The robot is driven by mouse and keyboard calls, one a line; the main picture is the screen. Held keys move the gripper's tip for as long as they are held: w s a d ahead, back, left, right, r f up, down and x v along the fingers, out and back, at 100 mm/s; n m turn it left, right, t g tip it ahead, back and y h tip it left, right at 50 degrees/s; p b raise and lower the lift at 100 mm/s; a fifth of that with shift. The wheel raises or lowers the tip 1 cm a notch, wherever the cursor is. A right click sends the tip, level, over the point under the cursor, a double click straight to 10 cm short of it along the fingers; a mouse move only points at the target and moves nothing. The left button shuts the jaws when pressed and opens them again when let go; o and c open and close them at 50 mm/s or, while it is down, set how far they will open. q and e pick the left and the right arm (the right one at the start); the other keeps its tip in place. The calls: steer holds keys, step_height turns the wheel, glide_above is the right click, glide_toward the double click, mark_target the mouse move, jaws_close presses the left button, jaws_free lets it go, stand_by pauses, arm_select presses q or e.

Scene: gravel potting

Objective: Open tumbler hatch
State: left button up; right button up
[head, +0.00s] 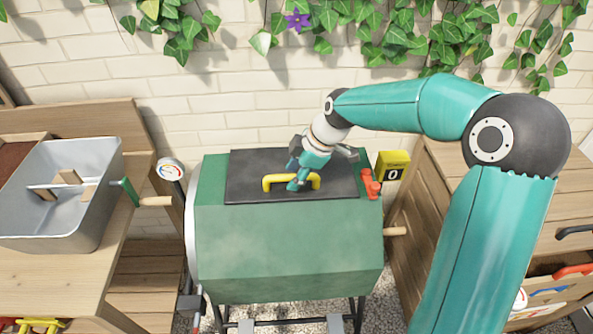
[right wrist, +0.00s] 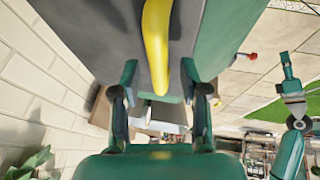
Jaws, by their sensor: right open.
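The tumbler (head: 290,245) is a green faceted drum on a metal stand in the middle of the head view. Its dark hatch (head: 240,180) lies on top and looks closed. A yellow handle (head: 270,182) stands on the hatch and also runs down the middle of the right wrist view (right wrist: 156,45). My right gripper (head: 300,178) is over the handle. In the right wrist view its open fingers (right wrist: 158,85) stand on either side of the handle, with gaps visible. A small teal arm, apparently my left, shows at that view's right edge; its gripper (right wrist: 288,68) is too small to read.
A red latch (head: 370,184) sits right of the hatch, beside a yellow box marked 0 (head: 392,166). A gauge (head: 170,170) stands at the left. A metal tub (head: 90,215) rests on the left bench. Wooden drawers stand right; a brick wall with ivy is behind.

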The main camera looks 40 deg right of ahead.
steer(key=shift+f, duration=0.1)
jaws_close()
